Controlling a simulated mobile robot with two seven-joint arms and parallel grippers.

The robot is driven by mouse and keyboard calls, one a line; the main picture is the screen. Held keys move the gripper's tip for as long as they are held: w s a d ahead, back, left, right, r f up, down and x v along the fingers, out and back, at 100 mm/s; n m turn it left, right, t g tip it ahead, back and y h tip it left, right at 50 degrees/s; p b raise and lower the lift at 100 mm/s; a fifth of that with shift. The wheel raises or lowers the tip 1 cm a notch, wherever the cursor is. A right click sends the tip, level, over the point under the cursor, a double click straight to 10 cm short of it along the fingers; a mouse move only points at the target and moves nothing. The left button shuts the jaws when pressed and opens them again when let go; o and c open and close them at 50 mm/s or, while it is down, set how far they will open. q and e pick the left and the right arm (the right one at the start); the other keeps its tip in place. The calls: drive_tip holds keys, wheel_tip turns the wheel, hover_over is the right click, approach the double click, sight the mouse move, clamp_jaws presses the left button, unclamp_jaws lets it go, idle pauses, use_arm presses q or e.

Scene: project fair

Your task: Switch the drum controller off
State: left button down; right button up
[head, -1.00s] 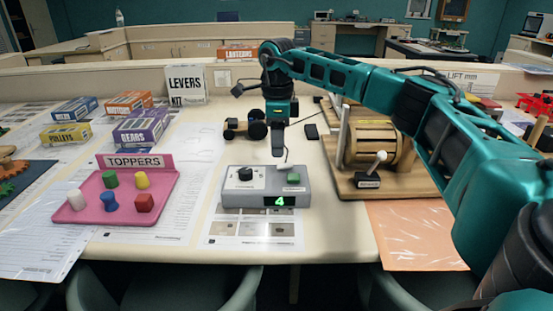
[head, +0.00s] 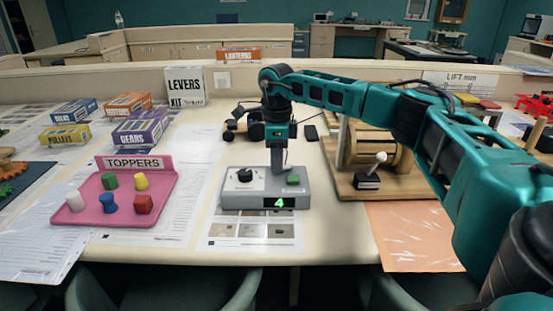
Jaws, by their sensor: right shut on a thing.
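The drum controller (head: 240,201) is a grey box on the table. It has a black knob at its left, a green button (head: 293,180) at its right and a lit green display (head: 279,202) reading 4. My right gripper (head: 278,171) points down at the controller's rear edge, left of the green button. Its fingers are together on a slim part of the controller, which they hide. To the right, the wooden drum rig (head: 400,185) has a black block with a white-knobbed lever (head: 376,163). My left gripper is out of view.
A pink toppers tray (head: 165,182) with several coloured pegs stands at the left. A dark wheeled item (head: 233,130) sits behind the controller, close to my right gripper. Printed sheets lie around the controller. My right arm passes over the drum rig.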

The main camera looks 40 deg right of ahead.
clamp_jaws()
drive_tip(key=shift+s+d+t+y, duration=0.3)
drive_tip(key=shift+t+y, duration=0.3)
drive_tip(key=shift+y, duration=0.2)
drive_tip(key=shift+s+d+t+y+b, duration=0.1)
drive_tip(key=shift+d+t+y+b, duration=0.05)
drive_tip(key=shift+t+y+b, duration=0.6)
drive_tip(key=shift+r+t+y, duration=0.25)
drive_tip(key=shift+y, duration=0.1)
drive_tip(key=o, duration=0.6)
unclamp_jaws()
